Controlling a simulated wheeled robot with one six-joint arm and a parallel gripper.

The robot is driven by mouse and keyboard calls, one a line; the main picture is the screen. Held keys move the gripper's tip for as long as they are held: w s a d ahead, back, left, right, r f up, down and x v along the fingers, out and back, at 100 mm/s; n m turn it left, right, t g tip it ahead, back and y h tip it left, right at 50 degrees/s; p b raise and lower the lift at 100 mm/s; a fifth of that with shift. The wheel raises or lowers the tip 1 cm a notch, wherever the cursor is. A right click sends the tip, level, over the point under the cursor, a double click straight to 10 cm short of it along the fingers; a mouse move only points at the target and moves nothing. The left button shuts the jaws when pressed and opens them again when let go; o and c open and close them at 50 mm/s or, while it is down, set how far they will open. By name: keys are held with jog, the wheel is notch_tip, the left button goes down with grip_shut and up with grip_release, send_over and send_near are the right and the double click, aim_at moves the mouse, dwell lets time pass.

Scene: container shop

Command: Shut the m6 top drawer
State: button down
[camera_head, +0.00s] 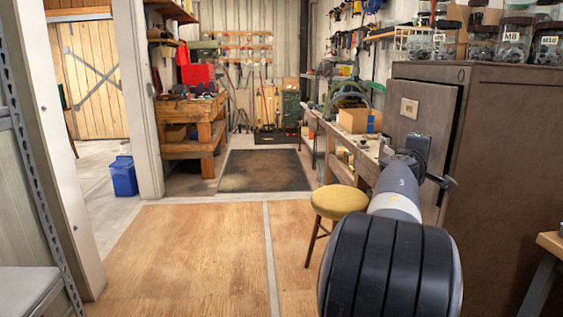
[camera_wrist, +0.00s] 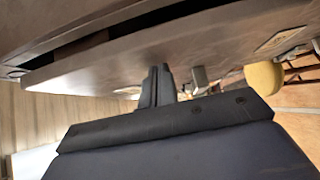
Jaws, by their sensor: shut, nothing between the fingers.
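The drawer front (camera_head: 425,112), with a small paper label (camera_head: 409,108), is on the dark brown metal cabinet (camera_head: 510,140) at the right in the head view. The label is too small to read. In the wrist view the drawer front (camera_wrist: 215,50) stands out from the cabinet body, with a dark gap along its edge. A grey handle (camera_wrist: 199,80) is on the front. My gripper (camera_head: 416,148) is in front of the drawer in the head view. In the wrist view its fingers (camera_wrist: 158,84) are together and empty, close to the front; I cannot tell whether they touch.
Jars (camera_head: 513,40) of small parts stand on the cabinet. A yellow-topped stool (camera_head: 339,200) and a long workbench (camera_head: 345,135) are left of my arm. The plywood floor (camera_head: 190,245) is clear at the left. A bench corner (camera_head: 550,242) juts in at lower right.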

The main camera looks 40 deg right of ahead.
aim_at(435, 151)
jog(key=d, duration=0.1)
jog(key=s+d, duration=0.1)
jog(key=shift+s+d, duration=0.3)
jog(key=shift+s+d+r, duration=0.1)
dwell(0.3)
